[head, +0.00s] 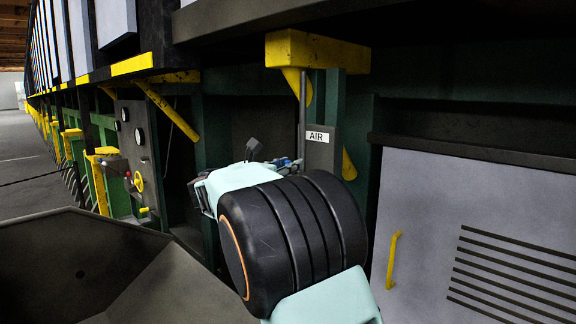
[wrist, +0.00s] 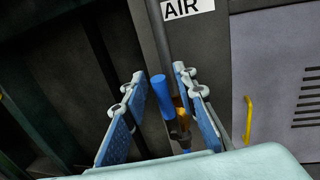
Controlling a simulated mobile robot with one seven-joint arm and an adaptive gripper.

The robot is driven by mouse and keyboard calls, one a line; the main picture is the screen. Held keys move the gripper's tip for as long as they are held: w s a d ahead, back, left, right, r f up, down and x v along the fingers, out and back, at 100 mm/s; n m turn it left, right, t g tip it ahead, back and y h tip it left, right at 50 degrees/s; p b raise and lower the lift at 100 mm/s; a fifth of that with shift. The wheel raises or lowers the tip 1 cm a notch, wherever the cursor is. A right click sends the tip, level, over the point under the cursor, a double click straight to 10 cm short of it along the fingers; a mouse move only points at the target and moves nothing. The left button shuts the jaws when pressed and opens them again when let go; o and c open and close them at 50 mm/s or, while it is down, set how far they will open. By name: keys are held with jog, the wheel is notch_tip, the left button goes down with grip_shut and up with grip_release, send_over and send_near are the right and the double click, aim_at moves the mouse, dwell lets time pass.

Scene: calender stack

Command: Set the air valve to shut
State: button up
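My gripper (wrist: 158,88) is open, with one finger on each side of the blue handle and a visible gap on both sides. The white AIR label (wrist: 187,8) is above the valve. It also shows in the head view (head: 316,137), where my arm hides the valve.
The grey pipe (head: 303,100) runs down from a yellow bracket (head: 316,52). A grey panel (head: 480,225) with slots and a yellow handle (head: 393,260) is on the right. A gauge panel (head: 138,155) is on the left. Dark green frame posts stand close around the valve.

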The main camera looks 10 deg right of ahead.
grip_shut()
jog(key=shift+s+f+b, duration=0.1)
jog(key=shift+b, duration=0.25)
jog(key=s+d+f+m+h+b, duration=0.2)
jog(key=m+b, duration=0.8)
jog(key=b, duration=0.5)
jog(key=s+d+f+m+g+h+b, duration=0.1)
jog(key=s+f+m+b, duration=0.3)
jog(key=m+b, duration=0.6)
jog(key=d+f+h+b, duration=0.1)
jog(key=f+b, duration=0.1)
jog(key=b, duration=0.3)
jog(key=shift+s+d+b, duration=0.2)
jog(key=shift+d+b, duration=0.1)
jog(key=shift+d, duration=0.05)
jog(key=shift+o, duration=1)
grip_release()
